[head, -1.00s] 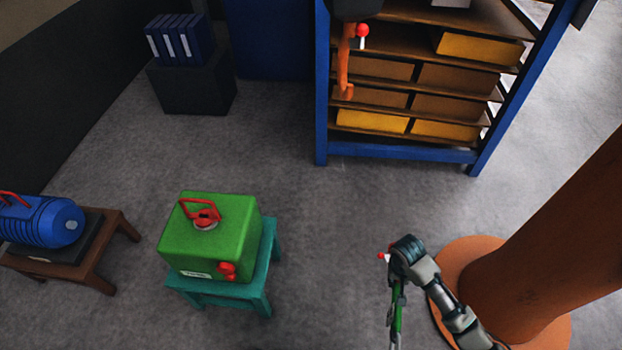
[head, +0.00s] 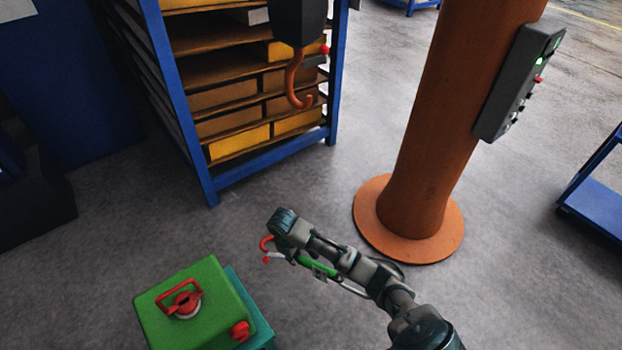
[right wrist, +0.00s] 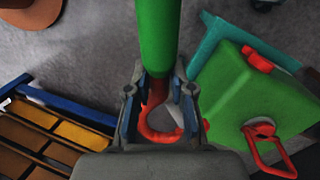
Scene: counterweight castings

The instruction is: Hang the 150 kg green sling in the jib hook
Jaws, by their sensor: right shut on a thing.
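The green sling (head: 304,262) has a red hook-shaped end (head: 265,243). In the right wrist view the sling (right wrist: 156,38) is a green tube, with its red curved end between my fingers. My right gripper (head: 284,248) is shut on the red end; in the right wrist view the fingers (right wrist: 159,108) flank it. The orange jib hook (head: 294,82) hangs below a dark block (head: 298,18) at the upper middle of the head view. It looks empty. My gripper appears lower in the picture, apart from the hook. My left gripper is out of view.
A green box (head: 196,300) with a red handle sits on a teal stool (head: 262,335) at lower left. A blue-framed shelf (head: 205,180) stands behind the hook. The orange column (head: 425,130) with a control box (head: 517,82) stands right. Floor between is clear.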

